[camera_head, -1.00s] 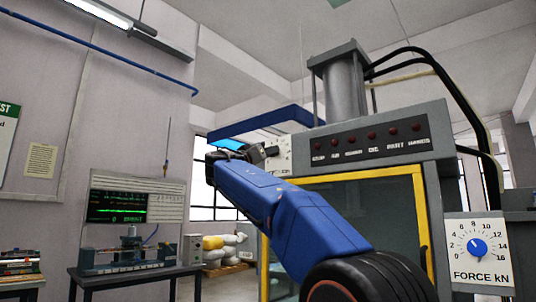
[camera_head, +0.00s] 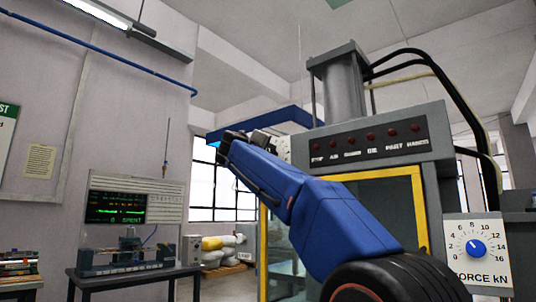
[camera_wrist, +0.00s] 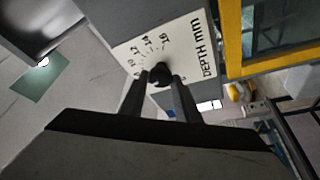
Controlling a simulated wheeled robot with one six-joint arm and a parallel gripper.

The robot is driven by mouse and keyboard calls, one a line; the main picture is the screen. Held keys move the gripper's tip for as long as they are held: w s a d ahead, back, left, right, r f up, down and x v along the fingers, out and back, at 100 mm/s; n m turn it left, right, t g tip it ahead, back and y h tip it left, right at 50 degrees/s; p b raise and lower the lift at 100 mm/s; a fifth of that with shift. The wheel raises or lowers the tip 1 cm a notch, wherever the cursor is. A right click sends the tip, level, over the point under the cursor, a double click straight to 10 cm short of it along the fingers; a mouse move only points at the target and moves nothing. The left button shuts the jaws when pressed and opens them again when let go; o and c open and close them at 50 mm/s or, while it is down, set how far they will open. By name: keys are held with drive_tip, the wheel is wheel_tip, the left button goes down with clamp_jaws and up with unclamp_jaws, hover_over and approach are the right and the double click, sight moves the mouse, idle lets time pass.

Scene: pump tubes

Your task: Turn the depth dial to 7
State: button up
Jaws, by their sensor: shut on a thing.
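The depth dial's plate (camera_wrist: 197,45) is white, marked "DEPTH mm", and appears turned on its side in the wrist view. Numbers such as 10, 12, 14 and 16 show; the lower ones are hidden or too small to read. I cannot see a pointer mark. In the head view, my gripper (camera_head: 236,136) is at the machine's upper left corner and my arm covers most of the plate (camera_head: 283,150).
A "FORCE kN" dial (camera_head: 477,248) with a blue knob is on the machine's right side. A row of red lamps (camera_head: 371,137) is above the yellow-framed door (camera_head: 418,205). A bench (camera_head: 133,272) with a display stands at the left.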

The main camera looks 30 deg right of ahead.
idle(0.3)
drive_tip(key=o, duration=1)
drive_tip(key=shift+a, duration=0.15)
drive_tip(key=v, duration=1.7)
drive_tip(key=shift+s, duration=0.15)
